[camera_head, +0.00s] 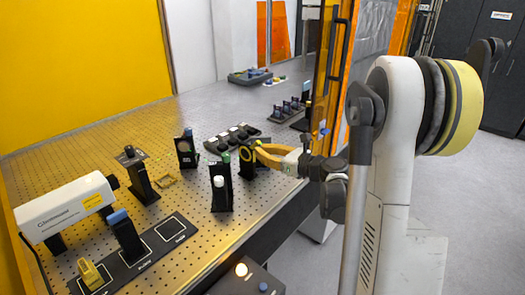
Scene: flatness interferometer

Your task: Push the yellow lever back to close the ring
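My gripper (262,153), with yellow-orange fingers, reaches in from the right over the edge of the perforated bench. Its fingertips are at a dark upright mount (249,170) and overlap it in the picture. A yellow ring (246,153) shows on the left face of this mount, just left of my fingertips. I cannot make out a separate yellow lever; it may be hidden behind or blend with my yellow fingers. Whether the fingers touch the mount, and whether they are open or shut, is too small to tell.
A black holder tray (236,137) lies behind. A white laser housing (67,207) and a dark plate (172,228) are at the left front. An orange panel frame (333,70) rises near my arm.

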